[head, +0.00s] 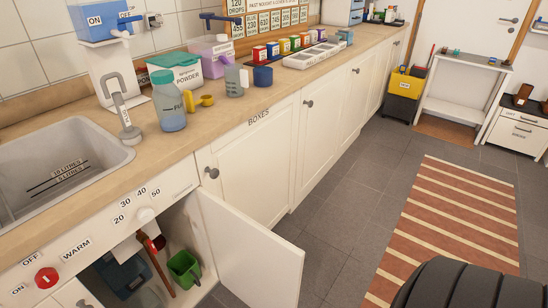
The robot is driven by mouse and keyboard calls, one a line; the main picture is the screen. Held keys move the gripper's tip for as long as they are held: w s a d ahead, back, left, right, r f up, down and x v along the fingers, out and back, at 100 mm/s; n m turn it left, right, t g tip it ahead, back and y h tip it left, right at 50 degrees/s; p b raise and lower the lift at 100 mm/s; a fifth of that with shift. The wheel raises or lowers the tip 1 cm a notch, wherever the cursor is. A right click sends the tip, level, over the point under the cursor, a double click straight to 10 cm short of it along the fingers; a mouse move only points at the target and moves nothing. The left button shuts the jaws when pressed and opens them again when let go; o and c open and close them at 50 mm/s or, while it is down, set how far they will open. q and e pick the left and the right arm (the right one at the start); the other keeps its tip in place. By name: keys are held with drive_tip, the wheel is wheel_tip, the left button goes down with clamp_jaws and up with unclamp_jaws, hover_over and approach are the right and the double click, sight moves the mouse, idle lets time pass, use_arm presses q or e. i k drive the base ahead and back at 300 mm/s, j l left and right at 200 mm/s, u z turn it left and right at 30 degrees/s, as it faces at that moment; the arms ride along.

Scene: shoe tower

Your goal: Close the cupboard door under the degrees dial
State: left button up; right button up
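The cupboard door (252,255) under the degrees dial is a white panel. It stands wide open, swung out into the room from the right side of its opening. The degrees dial (146,215) is a white knob on the front panel, with the marks 20, 30, 40 and 50 around it. Inside the open cupboard are a green bucket (184,267), a red-brown long-handled tool (158,258) and a dark blue item (123,274). Neither of my grippers is in view.
A grey sink (70,165) is set in the wooden counter above. A red knob (46,278) is left of the dial. The closed door marked BOXES (250,165) adjoins on the right. Grey floor (335,240) is clear beside the open door, with a striped rug (450,215) beyond.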

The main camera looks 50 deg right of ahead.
sight(263, 269)
drive_tip(key=k+l+u, duration=0.1)
drive_tip(key=l, duration=0.3)
drive_tip(key=k+l+u, duration=0.15)
drive_tip(key=l, duration=0.25)
drive_tip(key=k+l+u, duration=0.1)
drive_tip(key=l, duration=0.3)
drive_tip(key=k+l+u, duration=0.1)
drive_tip(key=l, duration=0.25)
drive_tip(key=l+u, duration=0.3)
drive_tip(key=l, duration=1)
drive_tip(key=i, duration=0.05)
